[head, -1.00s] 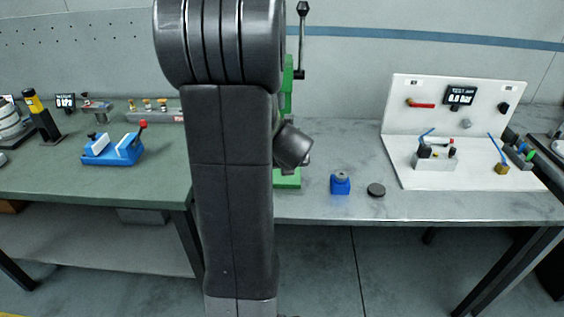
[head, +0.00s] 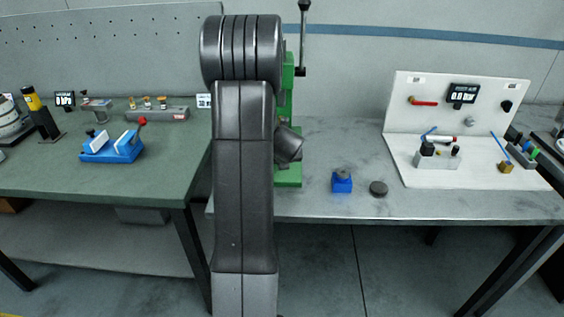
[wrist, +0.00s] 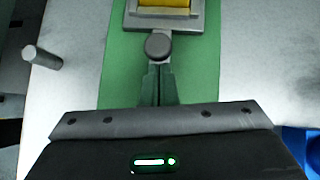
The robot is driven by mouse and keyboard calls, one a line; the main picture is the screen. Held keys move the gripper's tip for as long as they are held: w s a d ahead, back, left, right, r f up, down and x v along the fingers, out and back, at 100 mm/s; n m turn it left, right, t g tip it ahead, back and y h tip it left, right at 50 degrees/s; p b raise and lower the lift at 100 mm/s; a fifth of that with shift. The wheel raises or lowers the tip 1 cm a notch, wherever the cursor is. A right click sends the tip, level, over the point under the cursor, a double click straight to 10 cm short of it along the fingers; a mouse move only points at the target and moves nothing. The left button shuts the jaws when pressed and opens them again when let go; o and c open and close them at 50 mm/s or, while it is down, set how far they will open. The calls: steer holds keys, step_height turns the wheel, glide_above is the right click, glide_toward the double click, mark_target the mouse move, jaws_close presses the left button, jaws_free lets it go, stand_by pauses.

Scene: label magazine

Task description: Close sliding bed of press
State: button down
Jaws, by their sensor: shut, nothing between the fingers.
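The green press (head: 288,110) stands on the grey bench, mostly hidden behind my arm in the head view, with its lever (head: 302,40) upright. In the wrist view its sliding bed (wrist: 208,20) is a grey frame with a yellow piece (wrist: 165,3) in it, on the green base (wrist: 118,70). A round grey knob (wrist: 158,46) sticks out from the bed's near side. My gripper (wrist: 158,68) is shut and empty, its fingertips right at the near side of the knob. I cannot tell whether they touch it. The bed's far end is out of view.
A grey peg (wrist: 43,57) stands left of the press base in the wrist view. A blue block (head: 341,183) and a dark disc (head: 378,189) lie right of the press. A white panel rig (head: 400,110) stands further right. A blue vise (head: 108,150) sits on the left table.

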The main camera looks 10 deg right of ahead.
steer(key=shift+w, duration=0.1)
stand_by(0.3)
steer(key=shift+w+d+r+p, duration=0.15)
steer(key=shift+w+r+p, duration=0.2)
steer(key=shift+p, duration=0.35)
steer(key=shift+w+d+f+p, duration=0.1)
steer(key=shift+w+d+p, duration=0.05)
steer(key=shift+w+p, duration=0.3)
steer(key=shift+w+d+f+p, duration=0.15)
steer(key=shift+w+p, duration=0.15)
steer(key=shift+w, duration=0.2)
steer(key=shift+r, duration=0.2)
